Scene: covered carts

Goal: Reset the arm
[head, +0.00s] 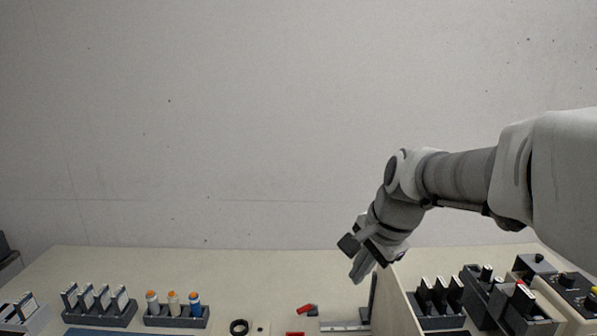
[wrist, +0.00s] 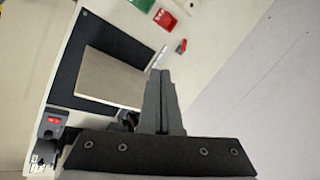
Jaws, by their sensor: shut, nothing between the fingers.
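My arm reaches in from the right in the head view and bends downward at the wrist. My gripper (head: 361,272) hangs above the right part of the table, just left of an upright divider (head: 398,300). In the wrist view the two dark fingers of my gripper (wrist: 160,72) lie together, shut, with nothing between them. The fingers appear clear of the tabletop in both views.
A rack of bottles (head: 176,318) and a rack of upright slides (head: 98,313) stand on the table (head: 250,275) at left. A black ring (head: 239,327) and red pieces (head: 308,310) lie near the middle. Dark devices (head: 553,290) crowd the right, beyond the divider.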

